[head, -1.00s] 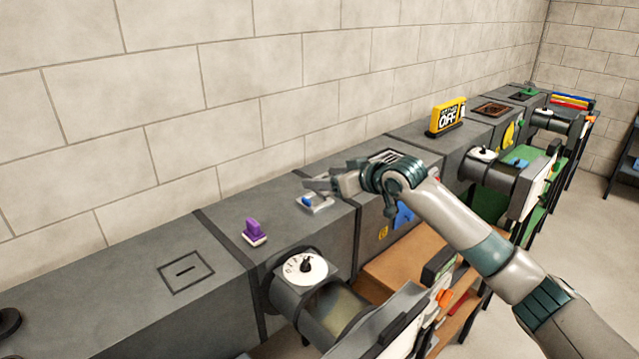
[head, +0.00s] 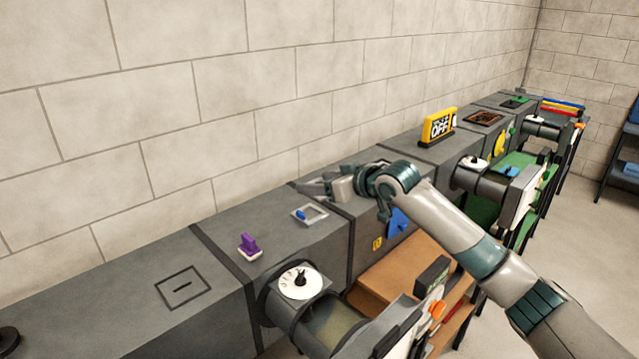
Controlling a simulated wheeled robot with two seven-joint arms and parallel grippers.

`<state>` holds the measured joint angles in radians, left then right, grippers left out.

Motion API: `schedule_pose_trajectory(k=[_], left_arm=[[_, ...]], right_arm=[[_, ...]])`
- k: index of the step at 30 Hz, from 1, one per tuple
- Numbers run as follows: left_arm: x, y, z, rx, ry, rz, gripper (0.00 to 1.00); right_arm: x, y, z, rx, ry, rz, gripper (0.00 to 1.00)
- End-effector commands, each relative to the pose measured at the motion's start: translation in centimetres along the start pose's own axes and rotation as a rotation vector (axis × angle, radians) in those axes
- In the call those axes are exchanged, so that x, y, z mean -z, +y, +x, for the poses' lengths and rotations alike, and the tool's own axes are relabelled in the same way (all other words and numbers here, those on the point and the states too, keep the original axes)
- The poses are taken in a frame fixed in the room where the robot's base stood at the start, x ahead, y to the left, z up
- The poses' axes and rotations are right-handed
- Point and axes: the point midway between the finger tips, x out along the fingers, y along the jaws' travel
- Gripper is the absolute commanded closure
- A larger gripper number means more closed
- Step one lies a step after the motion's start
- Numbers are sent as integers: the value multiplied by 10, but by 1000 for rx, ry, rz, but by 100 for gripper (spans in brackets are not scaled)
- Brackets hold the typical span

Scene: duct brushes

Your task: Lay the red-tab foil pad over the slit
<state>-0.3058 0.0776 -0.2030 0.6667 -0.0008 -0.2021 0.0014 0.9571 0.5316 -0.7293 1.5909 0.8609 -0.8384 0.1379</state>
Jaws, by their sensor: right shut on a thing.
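The slit (head: 182,288) is a short dark line inside a dark square outline on the near duct's grey top, at lower left. Nothing covers it. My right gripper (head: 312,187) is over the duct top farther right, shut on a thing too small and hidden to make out. A silvery pad with a blue tab (head: 311,214) lies on the duct top just in front of the fingers. I cannot pick out a red tab or the red-tab foil pad. My left gripper is not in view.
A purple-handled brush (head: 249,246) stands on the duct between the slit and the blue-tab pad. A white dial (head: 300,282) is on a branch pipe. The duct top around the slit is clear.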

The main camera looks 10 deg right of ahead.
Motion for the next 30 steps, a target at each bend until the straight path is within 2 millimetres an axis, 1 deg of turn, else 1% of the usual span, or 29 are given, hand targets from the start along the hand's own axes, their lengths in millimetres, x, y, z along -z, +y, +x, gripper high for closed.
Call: schedule_pose_trajectory(k=[1,5,20,26,30], left_arm=[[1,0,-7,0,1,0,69],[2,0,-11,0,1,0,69],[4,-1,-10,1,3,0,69],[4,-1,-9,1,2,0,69],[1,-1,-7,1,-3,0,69]], right_arm=[[6,0,-2,0,0,0,66],[10,0,-4,0,0,0,66],[9,-2,-5,-1,0,-1,66],[1,-12,-12,-10,0,4,66],[-7,-24,-24,-32,0,12,66]])
